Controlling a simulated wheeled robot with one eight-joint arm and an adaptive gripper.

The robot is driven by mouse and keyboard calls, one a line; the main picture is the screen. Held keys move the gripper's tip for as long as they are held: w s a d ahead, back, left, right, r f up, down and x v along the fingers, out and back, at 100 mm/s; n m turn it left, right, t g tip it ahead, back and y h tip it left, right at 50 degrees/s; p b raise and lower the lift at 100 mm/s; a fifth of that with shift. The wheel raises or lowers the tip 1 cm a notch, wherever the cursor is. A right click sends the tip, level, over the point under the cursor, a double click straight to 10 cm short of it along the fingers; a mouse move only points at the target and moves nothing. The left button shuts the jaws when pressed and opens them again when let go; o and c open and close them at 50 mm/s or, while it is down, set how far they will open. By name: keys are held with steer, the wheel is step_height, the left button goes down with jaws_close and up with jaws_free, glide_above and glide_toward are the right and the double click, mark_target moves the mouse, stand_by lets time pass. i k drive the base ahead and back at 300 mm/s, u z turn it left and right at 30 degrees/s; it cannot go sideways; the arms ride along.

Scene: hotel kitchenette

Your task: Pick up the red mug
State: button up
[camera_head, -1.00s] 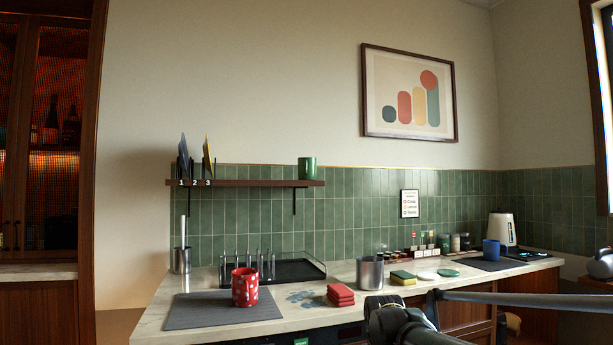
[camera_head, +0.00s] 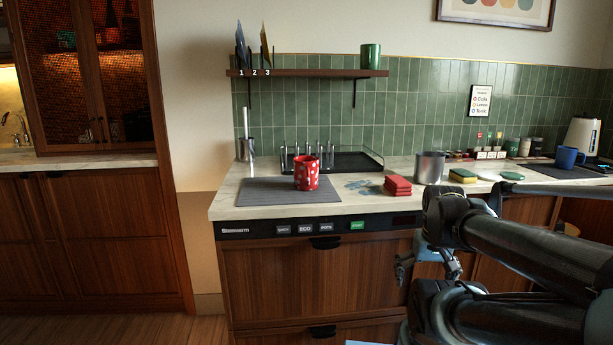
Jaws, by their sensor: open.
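The red mug (camera_head: 307,174) with white spots stands upright on a grey ribbed mat (camera_head: 262,192) at the left part of the counter. Its handle is on the right, toward the back. My gripper (camera_head: 404,268) shows small and partly hidden by my dark arm, in front of the cabinet fronts. It is open and empty, below the counter top and well to the right of the mug, not touching it.
A dark rack (camera_head: 345,162) stands behind the mug. Red folded cloths (camera_head: 398,186) and a steel canister (camera_head: 429,168) stand to its right. A blue mug (camera_head: 569,157) is far right, a green mug (camera_head: 371,57) on the shelf (camera_head: 310,73).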

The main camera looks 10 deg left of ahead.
mark_target(305, 167)
steer(key=z, duration=0.4)
steer(key=k, duration=1.7)
steer(key=u, duration=0.4)
steer(key=i, duration=1)
